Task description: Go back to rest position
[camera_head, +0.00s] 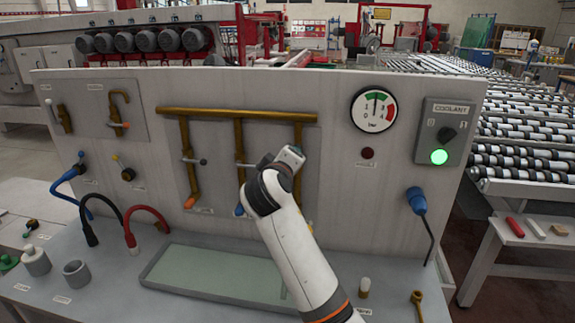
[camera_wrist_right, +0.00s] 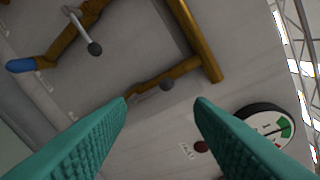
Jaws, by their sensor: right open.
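My right arm reaches up from the bottom of the head view to the grey panel (camera_head: 340,115). Its wrist is in front of the right part of the brass pipe frame (camera_head: 215,113), and its fingers are hidden there. In the right wrist view the two teal fingers of my right gripper (camera_wrist_right: 160,100) are apart with nothing between them. Beyond the fingertips is a lever with a dark knob (camera_wrist_right: 166,85) by a brass pipe. Another lever with a dark knob (camera_wrist_right: 95,48) is at upper left, near a blue pipe end (camera_wrist_right: 20,65). My left gripper is not in view.
The pressure gauge (camera_head: 374,109), the coolant box (camera_head: 441,133) with a lit green button and a blue plug (camera_head: 416,200) are on the panel's right. A shallow tray (camera_head: 150,272), hoses and grey cups (camera_head: 76,273) are at the bench. A roller conveyor (camera_head: 530,130) stands at right.

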